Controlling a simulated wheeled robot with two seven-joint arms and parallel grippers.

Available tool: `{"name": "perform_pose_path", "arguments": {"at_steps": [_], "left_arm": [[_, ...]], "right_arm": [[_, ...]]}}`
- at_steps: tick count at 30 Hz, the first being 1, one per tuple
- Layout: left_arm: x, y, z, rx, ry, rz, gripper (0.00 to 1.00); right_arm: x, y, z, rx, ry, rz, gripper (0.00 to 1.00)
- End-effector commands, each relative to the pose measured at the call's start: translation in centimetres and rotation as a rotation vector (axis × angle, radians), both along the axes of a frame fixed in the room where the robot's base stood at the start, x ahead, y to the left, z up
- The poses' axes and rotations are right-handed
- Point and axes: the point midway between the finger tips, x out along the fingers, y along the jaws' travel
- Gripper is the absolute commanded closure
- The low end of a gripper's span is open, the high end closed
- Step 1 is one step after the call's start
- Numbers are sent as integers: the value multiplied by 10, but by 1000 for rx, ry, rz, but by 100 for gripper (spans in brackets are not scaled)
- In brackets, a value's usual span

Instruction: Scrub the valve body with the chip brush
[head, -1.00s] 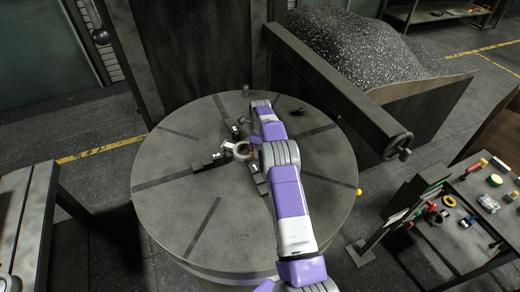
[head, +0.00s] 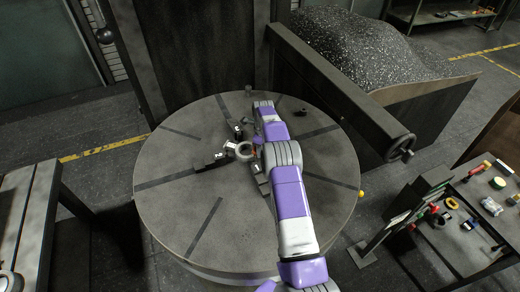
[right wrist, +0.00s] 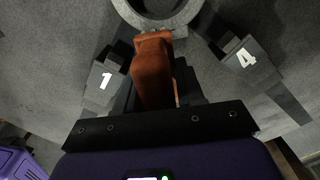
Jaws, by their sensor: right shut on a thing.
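The valve body (head: 244,151) is a grey ring-shaped casting near the middle of the round table (head: 190,235), between clamp jaws. Its rounded rim also shows at the top of the right wrist view (right wrist: 158,22). My right gripper (right wrist: 153,88) is shut on the chip brush (right wrist: 152,68), whose orange-brown handle points toward the casting. The bristles are hidden, so I cannot tell whether they touch it. In the head view my right arm covers most of the gripper and brush. My left gripper is not in view.
Dark jaws numbered 1 (right wrist: 105,82) and 4 (right wrist: 246,60) stand close around the casting. A beam with a handwheel (head: 401,148) is at the right, before a chip heap (head: 375,45). A tool cart (head: 440,255) stands right, a bench (head: 28,205) left. The table's left side is clear.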

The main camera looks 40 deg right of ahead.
Motion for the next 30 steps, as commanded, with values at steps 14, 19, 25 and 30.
{"name": "perform_pose_path", "arguments": {"at_steps": [14, 19, 25, 30], "left_arm": [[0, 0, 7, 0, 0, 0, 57], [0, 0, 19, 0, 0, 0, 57], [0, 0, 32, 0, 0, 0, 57], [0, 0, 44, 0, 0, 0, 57]], "right_arm": [[0, 0, 12, -1, -2, 0, 86], [0, 0, 31, -1, -3, 1, 86], [1, 0, 51, -1, -3, 1, 86], [0, 0, 67, 0, -2, 1, 86]]}}
